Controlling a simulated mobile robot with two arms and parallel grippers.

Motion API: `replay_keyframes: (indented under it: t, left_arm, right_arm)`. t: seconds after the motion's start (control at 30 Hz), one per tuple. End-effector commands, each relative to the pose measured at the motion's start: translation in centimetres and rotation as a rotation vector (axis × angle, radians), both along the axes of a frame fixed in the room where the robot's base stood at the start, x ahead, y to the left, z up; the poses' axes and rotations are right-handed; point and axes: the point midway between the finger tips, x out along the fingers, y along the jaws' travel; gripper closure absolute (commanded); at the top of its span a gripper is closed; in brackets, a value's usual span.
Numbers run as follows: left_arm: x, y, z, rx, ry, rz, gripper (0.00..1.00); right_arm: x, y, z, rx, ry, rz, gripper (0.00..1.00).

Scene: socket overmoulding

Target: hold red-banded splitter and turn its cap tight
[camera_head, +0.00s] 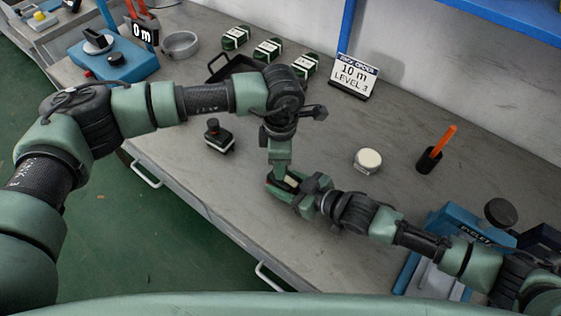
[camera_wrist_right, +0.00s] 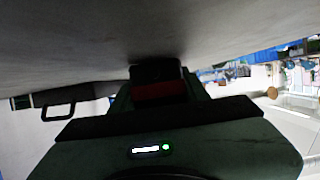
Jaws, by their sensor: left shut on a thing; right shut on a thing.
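The red-banded splitter (camera_wrist_right: 160,92) shows in the right wrist view as a dark body with a red band, between my right gripper's fingers. In the head view it is mostly hidden where my two grippers meet. My right gripper (camera_head: 292,186) comes in from the right, low over the table, and is shut on the splitter's body. My left gripper (camera_head: 281,170) points down from above and is shut at the splitter's top, where the cap is. The cap itself is hidden by the fingers, so its fit cannot be told.
A cream round piece (camera_head: 367,160) and a black cup with an orange stick (camera_head: 430,160) stand right. A black tray (camera_head: 237,66), a sign (camera_head: 355,76) and banded green blocks (camera_head: 267,50) are behind.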

Motion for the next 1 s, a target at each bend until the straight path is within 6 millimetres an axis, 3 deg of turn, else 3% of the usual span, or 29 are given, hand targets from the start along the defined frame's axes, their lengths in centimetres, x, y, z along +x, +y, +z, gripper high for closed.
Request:
replay_keyframes:
  t: [0.03, 0.7, 1.0]
  left_arm:
    - [0.04, -0.29, 0.44, -0.007, -0.004, -0.047, 1.00]
    - [0.09, -0.35, 0.53, -0.007, -0.007, -0.682, 1.00]
    - [0.12, -0.30, 0.50, -0.006, -0.007, -0.878, 1.00]
  right_arm:
    - [-0.22, -0.46, -0.93, -0.018, 0.016, -0.006, 0.97]
    - [-0.36, -0.47, -1.06, -0.019, 0.018, -0.004, 0.97]
    - [-0.39, -0.45, -1.07, -0.019, 0.018, -0.004, 0.97]
